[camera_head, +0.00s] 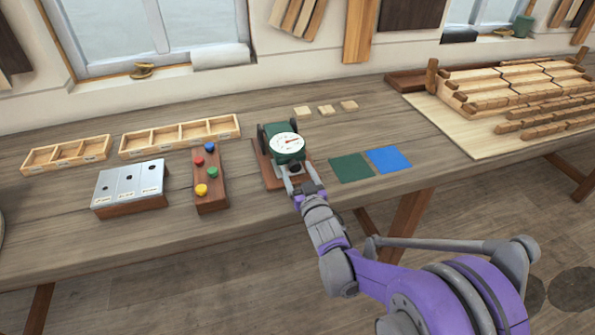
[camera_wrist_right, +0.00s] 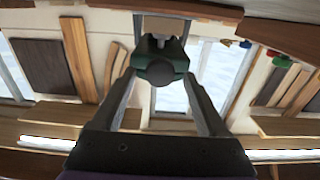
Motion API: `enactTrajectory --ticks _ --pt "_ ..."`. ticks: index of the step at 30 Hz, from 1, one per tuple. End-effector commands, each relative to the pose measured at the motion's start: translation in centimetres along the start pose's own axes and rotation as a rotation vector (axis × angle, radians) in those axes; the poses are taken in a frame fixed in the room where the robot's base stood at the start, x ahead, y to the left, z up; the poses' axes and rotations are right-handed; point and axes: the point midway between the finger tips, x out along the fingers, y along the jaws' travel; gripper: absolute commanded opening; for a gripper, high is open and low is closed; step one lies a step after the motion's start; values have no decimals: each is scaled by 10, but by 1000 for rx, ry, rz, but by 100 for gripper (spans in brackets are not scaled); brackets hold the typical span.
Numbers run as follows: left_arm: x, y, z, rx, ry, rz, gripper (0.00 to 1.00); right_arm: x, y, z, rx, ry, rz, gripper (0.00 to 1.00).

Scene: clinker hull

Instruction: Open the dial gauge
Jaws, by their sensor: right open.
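The dial gauge (camera_head: 287,143) has a dark green body and a round white face with a red needle. It stands on a reddish-brown wooden base (camera_head: 271,177) near the front edge of the bench, with dark round parts at its sides. My right gripper (camera_head: 296,168) is open at the front of the gauge, one finger to each side of its lower front. In the right wrist view the green body of the gauge (camera_wrist_right: 160,62) shows between the two spread fingers (camera_wrist_right: 160,85); I cannot tell whether they touch it. My left gripper is out of view.
Left of the gauge are a wooden block with coloured knobs (camera_head: 209,178), a grey panel box (camera_head: 130,188) and divided trays (camera_head: 180,136). Right of it lie a green mat (camera_head: 351,168) and a blue mat (camera_head: 389,159). Small wooden blocks (camera_head: 325,110) lie behind. A plank model (camera_head: 520,90) stands far right.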

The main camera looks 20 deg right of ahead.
Motion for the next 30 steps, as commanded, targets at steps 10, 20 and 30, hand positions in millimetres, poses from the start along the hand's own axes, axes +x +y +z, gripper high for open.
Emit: enactTrajectory --ticks 10,20,30 --pt "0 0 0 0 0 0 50 0 0 0 0 0 0 44" --pt "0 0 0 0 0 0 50 0 0 0 0 0 0 0" --pt "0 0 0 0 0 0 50 0 0 0 0 0 0 0"
